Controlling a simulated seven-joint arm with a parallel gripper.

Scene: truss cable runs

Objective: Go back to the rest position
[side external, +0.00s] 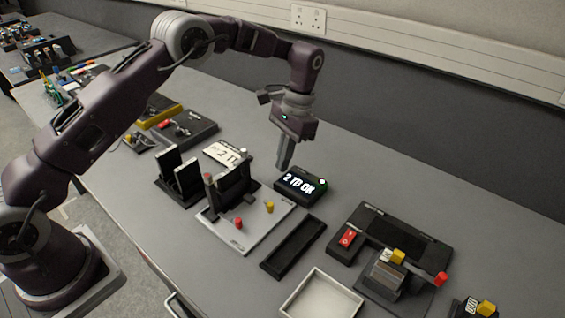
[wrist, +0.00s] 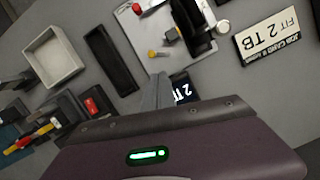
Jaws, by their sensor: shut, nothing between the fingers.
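My gripper (side external: 285,163) is shut and empty. It points down above the bench, just behind and left of the small black display box (side external: 300,187) in the side view, whose lit screen reads "2 TB OK" or similar. A green light shows at its corner. I cannot tell whether the fingertips touch anything. In the wrist view the closed fingers (wrist: 158,92) partly hide the display box (wrist: 182,90).
Around it stand a white plate (side external: 237,236) with a black holder, a "2 TB" card (side external: 222,152), an empty black tray (side external: 294,246), a white open tray (side external: 318,299) and a black unit with a red switch (side external: 347,238). Black upright slots (side external: 178,178) stand left. A wall runs behind.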

